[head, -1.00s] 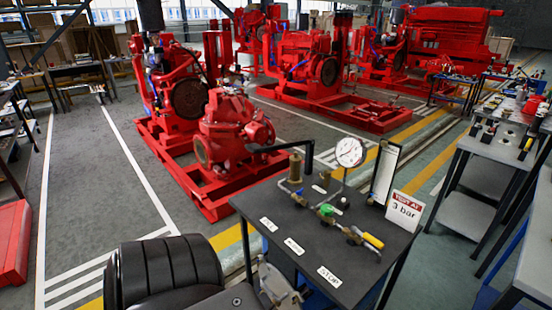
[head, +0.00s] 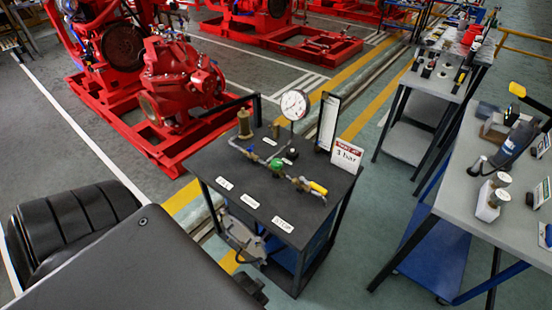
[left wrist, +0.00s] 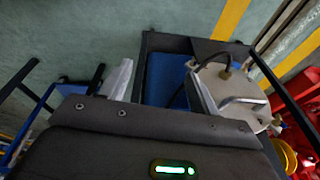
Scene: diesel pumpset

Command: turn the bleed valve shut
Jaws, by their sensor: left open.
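The valve rig stands on a small dark bench (head: 235,170). It has a brass pipe run with a green-handled valve (head: 277,165) near the middle and a yellow-handled valve (head: 318,187) at its right end. A round white gauge (head: 294,105) stands above the pipe. The white labels are too small to read, so I cannot tell which handle is the bleed valve. My left gripper (left wrist: 160,85) is open and empty in the left wrist view, over the bench's lower part and away from the valves. My right gripper is not in view.
A white sign (head: 346,156) and an upright framed panel (head: 328,121) stand at the bench's back right. A grey tank with a handle (left wrist: 228,88) sits low by the bench. Red pumpsets (head: 180,85) stand behind. A grey worktable (head: 460,215) is at right, with floor between.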

